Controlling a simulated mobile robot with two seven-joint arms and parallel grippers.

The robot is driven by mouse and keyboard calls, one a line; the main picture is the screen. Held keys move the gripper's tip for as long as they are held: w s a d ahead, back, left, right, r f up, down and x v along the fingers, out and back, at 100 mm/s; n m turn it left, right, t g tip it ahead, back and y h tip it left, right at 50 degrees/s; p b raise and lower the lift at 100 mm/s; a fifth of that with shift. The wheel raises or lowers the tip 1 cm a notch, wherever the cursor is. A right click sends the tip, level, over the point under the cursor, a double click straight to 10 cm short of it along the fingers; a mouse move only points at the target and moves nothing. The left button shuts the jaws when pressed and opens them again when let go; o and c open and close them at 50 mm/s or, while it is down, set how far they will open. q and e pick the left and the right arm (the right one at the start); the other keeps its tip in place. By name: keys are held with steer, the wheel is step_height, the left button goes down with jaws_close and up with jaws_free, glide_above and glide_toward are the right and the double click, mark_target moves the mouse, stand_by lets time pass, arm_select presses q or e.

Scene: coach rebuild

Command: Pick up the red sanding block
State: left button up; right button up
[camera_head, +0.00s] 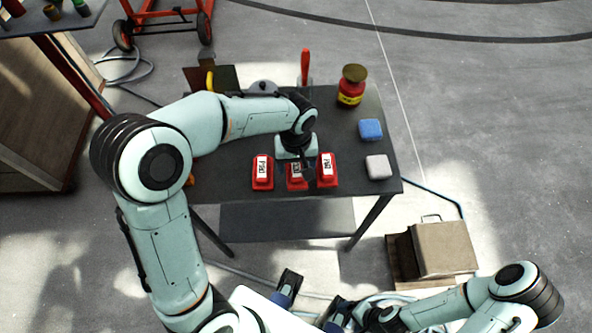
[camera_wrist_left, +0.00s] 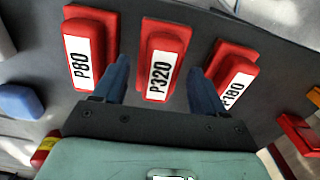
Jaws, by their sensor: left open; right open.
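Three red sanding blocks with white labels lie in a row near the front edge of the dark table (camera_head: 235,196). In the left wrist view they read P80 (camera_wrist_left: 80,60), P320 (camera_wrist_left: 160,65) and P180 (camera_wrist_left: 232,78). In the head view the right block (camera_head: 327,171), the middle block (camera_head: 296,183) and the left block (camera_head: 263,173) show. My left gripper (camera_head: 297,166) is open and empty above the middle block; its fingers (camera_wrist_left: 158,70) appear on either side of P320. My right gripper (camera_head: 314,300) is open, low in front of the table.
A blue block (camera_head: 370,129) and a grey block (camera_head: 378,167) lie at the table's right. A red jar with a brass lid (camera_head: 351,86) and a red-handled tool (camera_head: 305,65) stand toward the back. A beige box (camera_head: 443,248) sits on the floor at right.

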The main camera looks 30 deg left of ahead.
mark_target(296, 167)
arm_select(q)
step_height(296, 167, down, 2)
steer(key=shift+f, duration=0.15)
steer(key=c, duration=0.9)
steer(key=shift+r, duration=0.2)
step_height(296, 167, up, 20)
steer(key=p, duration=0.3)
steer(key=shift+f, duration=0.1)
